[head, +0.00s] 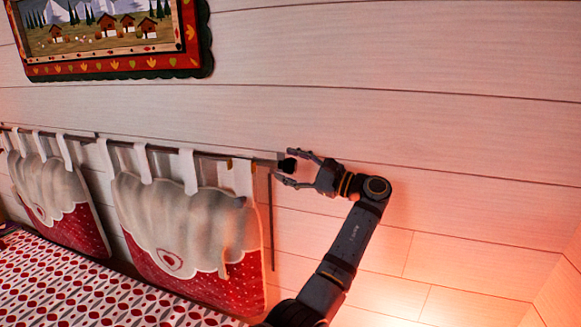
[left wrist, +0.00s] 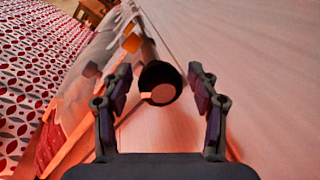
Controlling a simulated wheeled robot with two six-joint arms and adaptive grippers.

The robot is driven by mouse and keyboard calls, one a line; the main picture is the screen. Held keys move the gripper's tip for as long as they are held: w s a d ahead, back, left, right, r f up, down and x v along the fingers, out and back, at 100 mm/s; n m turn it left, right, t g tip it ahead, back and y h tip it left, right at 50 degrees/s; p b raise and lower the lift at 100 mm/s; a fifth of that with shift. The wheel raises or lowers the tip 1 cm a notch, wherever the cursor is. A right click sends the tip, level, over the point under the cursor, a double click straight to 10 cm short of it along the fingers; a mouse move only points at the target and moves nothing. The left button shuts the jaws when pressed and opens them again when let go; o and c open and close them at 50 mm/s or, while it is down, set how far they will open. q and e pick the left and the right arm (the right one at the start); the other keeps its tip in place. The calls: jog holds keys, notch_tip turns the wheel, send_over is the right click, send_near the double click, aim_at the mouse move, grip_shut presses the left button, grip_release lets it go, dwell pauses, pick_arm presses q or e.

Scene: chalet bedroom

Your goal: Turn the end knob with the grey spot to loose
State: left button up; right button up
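The end knob (head: 288,165) is small, dark and round, at the right end of the rail (head: 215,155) on the plank wall. In the left wrist view the knob (left wrist: 153,74) is black, and a dull grey-pink spot (left wrist: 161,94) shows low on its face. My left gripper (head: 283,167) is open, its fingers on either side of the knob. In the left wrist view the left gripper (left wrist: 159,82) shows gaps between both fingers and the knob, with the knob roughly centred. My right gripper is not in view.
Red and white cushions (head: 185,225) hang by loops from the rail, left of the knob. A patterned bedspread (head: 75,285) lies below them. A framed picture (head: 110,35) hangs above. The wall right of the knob is bare.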

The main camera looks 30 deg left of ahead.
pick_arm(q)
jog(key=shift+d, duration=0.2)
jog(key=w+d+f, duration=0.1)
jog(key=d, duration=1)
jog(key=shift+d+f, duration=0.25)
